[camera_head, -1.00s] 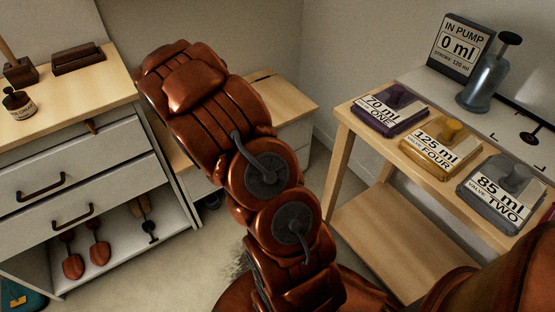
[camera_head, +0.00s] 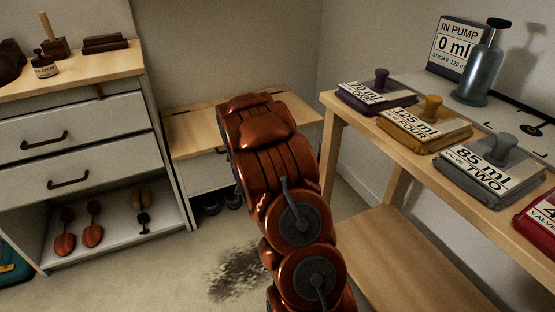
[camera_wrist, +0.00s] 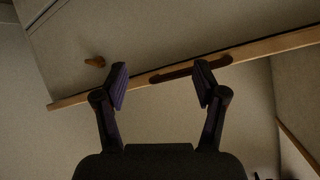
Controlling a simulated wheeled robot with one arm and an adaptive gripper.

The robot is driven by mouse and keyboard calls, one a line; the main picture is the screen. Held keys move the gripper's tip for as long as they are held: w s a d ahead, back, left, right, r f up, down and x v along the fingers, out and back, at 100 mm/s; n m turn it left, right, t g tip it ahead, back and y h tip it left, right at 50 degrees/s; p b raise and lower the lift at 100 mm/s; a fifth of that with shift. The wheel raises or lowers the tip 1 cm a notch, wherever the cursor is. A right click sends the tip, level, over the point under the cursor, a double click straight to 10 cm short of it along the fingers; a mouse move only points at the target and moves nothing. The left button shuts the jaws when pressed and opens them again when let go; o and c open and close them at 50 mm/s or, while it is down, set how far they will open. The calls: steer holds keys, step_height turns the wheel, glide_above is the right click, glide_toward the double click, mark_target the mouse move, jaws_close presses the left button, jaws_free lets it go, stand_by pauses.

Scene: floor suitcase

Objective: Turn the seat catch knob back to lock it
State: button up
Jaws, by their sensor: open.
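My gripper (camera_wrist: 161,80) is open and empty in the wrist view, its two dark fingers well apart. A small orange-brown knob (camera_wrist: 95,62), which looks like the seat catch knob, sticks out from a pale panel up and left of the left finger. It is apart from the fingers. A dark brown bar or handle (camera_wrist: 190,70) lies along a wooden edge, seen between and behind the fingertips. In the head view the low bench with a wooden seat (camera_head: 192,125) stands behind my arm. My arm hides part of its front, and my gripper is not visible there.
A drawer cabinet (camera_head: 75,133) stands left of the bench, with shoe forms on its lower shelf. A wooden table (camera_head: 330,105) at right bears labelled valve blocks and a pump (camera_head: 478,75). Open floor with a dark stain (camera_head: 235,272) lies in front.

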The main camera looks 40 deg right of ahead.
steer(key=s+d+f+m+t+h+b, duration=0.1)
steer(key=s+d+f+t+h+b, duration=0.15)
steer(key=d+f+t, duration=0.35)
steer(key=s+d+f+m+t+h+b, duration=0.1)
steer(key=d+f+m+t+h+b, duration=0.2)
steer(key=d, duration=0.6)
steer(key=w+d+r+n+b, duration=0.1)
steer(key=w+d+r+b, duration=0.1)
steer(key=w+d+b, duration=0.1)
steer(key=shift+w+d+r+g+b, duration=0.15)
steer(key=shift+w+d+g+b, duration=0.25)
steer(key=shift+w+b, duration=0.7)
steer(key=shift+w+p, duration=0.3)
steer(key=shift+p, duration=0.05)
steer(key=c, duration=1.1)
